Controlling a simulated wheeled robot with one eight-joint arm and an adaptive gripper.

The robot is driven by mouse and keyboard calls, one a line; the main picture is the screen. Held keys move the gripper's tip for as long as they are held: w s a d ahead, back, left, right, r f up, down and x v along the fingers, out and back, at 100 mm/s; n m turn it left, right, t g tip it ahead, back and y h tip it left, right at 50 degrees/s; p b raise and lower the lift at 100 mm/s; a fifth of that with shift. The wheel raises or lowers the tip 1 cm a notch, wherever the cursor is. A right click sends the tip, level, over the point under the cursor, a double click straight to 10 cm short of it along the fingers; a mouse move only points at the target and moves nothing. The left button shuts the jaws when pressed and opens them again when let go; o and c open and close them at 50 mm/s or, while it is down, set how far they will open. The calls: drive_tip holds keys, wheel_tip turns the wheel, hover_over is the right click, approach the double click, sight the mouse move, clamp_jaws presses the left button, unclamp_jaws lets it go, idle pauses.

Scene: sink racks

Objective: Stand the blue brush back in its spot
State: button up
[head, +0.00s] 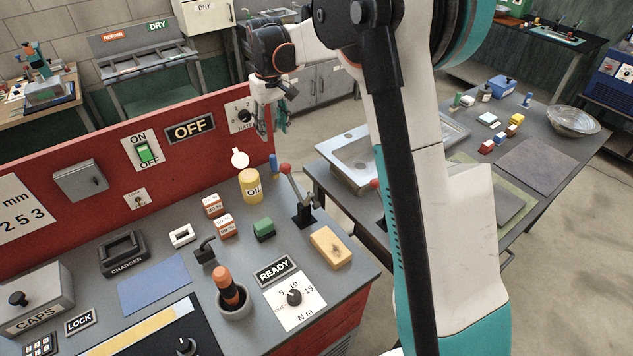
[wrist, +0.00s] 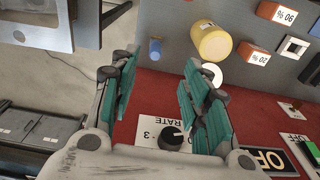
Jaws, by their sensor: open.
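A small upright blue cylinder (head: 274,163) stands on the grey bench by the red panel, between the yellow OIL can and the lever. It may be the blue brush, but I see no bristles. It also shows in the wrist view (wrist: 155,49), above the gap between my fingers. My gripper (head: 270,128) is open and empty, pointing down in front of the RATE dial, higher than the cylinder. In the wrist view its teal-padded fingers (wrist: 160,80) are spread apart. I cannot tell which place is the brush's spot.
The yellow OIL can (head: 250,186) stands close left of the blue cylinder. A red-knobbed lever (head: 303,208) stands close right. Labelled boxes, a green block (head: 264,229) and a tan block (head: 331,247) lie nearer. A sink (head: 352,163) is across a gap to the right.

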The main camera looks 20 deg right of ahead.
drive_tip(key=s+r+t, duration=0.1)
drive_tip(key=s+r, duration=0.3)
drive_tip(key=s, duration=0.5)
drive_tip(key=s+r+m+t, duration=0.1)
drive_tip(key=s+r+t, duration=0.15)
drive_tip(key=s, duration=0.65)
drive_tip(key=s+r+t, duration=0.1)
drive_tip(key=s+r, duration=0.3)
drive_tip(key=s, duration=0.5)
drive_tip(key=s+f+m+t, duration=0.1)
drive_tip(key=s+f, duration=0.3)
drive_tip(key=s, duration=0.5)
drive_tip(key=shift+s+t, duration=0.2)
drive_tip(key=shift+t, duration=0.25)
drive_tip(key=shift+a, duration=0.1)
wheel_tip(320, 180, down, 10)
drive_tip(key=b, duration=1)
